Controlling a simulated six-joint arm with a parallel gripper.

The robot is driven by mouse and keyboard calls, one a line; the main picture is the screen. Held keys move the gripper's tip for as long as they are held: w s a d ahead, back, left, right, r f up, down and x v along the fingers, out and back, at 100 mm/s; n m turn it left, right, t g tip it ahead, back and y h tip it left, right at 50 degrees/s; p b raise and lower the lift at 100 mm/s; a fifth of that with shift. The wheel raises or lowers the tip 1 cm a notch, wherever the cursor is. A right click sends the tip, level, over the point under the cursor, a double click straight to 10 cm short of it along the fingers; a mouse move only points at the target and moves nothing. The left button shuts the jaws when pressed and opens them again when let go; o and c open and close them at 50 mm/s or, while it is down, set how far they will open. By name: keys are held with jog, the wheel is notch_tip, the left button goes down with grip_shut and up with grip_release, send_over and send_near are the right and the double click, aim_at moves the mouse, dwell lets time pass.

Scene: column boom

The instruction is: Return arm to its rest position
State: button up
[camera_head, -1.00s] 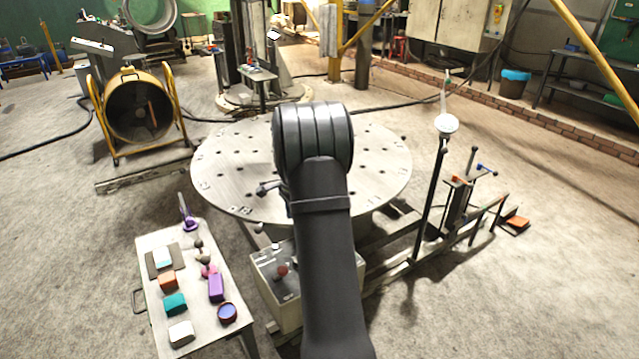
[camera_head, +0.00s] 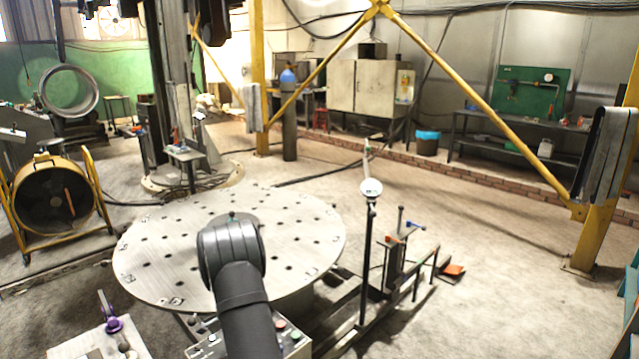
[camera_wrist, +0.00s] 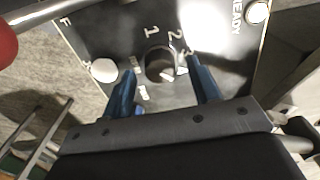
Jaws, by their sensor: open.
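My gripper (camera_wrist: 165,88) shows in the wrist view with its two blue fingers apart and nothing between the tips. Behind the fingers is a metal control panel (camera_wrist: 205,25) with a dark round selector knob (camera_wrist: 160,62), the printed numbers 1 and 2, and the word READY. I cannot tell how far the fingertips are from the panel. In the head view my dark arm rises from the bottom in front of the round perforated table (camera_head: 165,265), and the gripper is hidden. The control box (camera_head: 290,340) shows partly beside the arm.
A dial gauge (camera_head: 371,188) on an upright post stands right of the round table. A small side table (camera_head: 90,345) with a purple item is at the lower left. A yellow-framed drum (camera_head: 52,195) stands at the left. The floor at the right is mostly clear.

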jog(key=shift+f, duration=0.35)
jog(key=shift+r, duration=0.1)
notch_tip(320, 180, up, 18)
notch_tip(320, 180, down, 18)
jog(key=shift+r, duration=0.1)
jog(key=shift+f, duration=0.25)
jog(key=n, duration=0.4)
jog(key=shift+r, duration=0.1)
jog(key=n, duration=0.5)
notch_tip(320, 180, up, 9)
dwell(0.4)
